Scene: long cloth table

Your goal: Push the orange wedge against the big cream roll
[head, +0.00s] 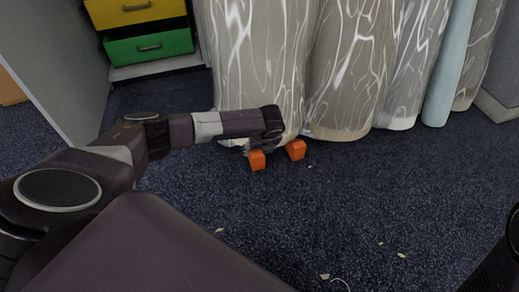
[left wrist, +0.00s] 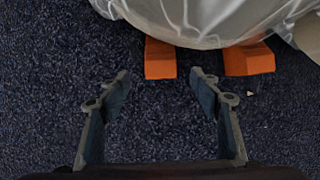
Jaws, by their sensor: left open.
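Two orange wedges stand on the floor at the foot of the big cream roll (head: 250,50), which is in clear plastic wrap. The left wedge (head: 257,160) and the right wedge (head: 296,150) also show in the left wrist view, as left wedge (left wrist: 160,62) and right wedge (left wrist: 250,60). There both upper ends run up to or under the wrapped roll's edge (left wrist: 210,20); contact cannot be told. My left gripper (head: 268,140) is low by the roll's base. In the left wrist view it is open and empty (left wrist: 160,78), its fingertips just short of the left wedge.
More wrapped rolls (head: 350,60) and a pale blue roll (head: 450,65) stand in a row to the right. A drawer unit with a green drawer (head: 150,47) is at back left. The dark carpet (head: 330,215) in front is mostly clear, with small scraps.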

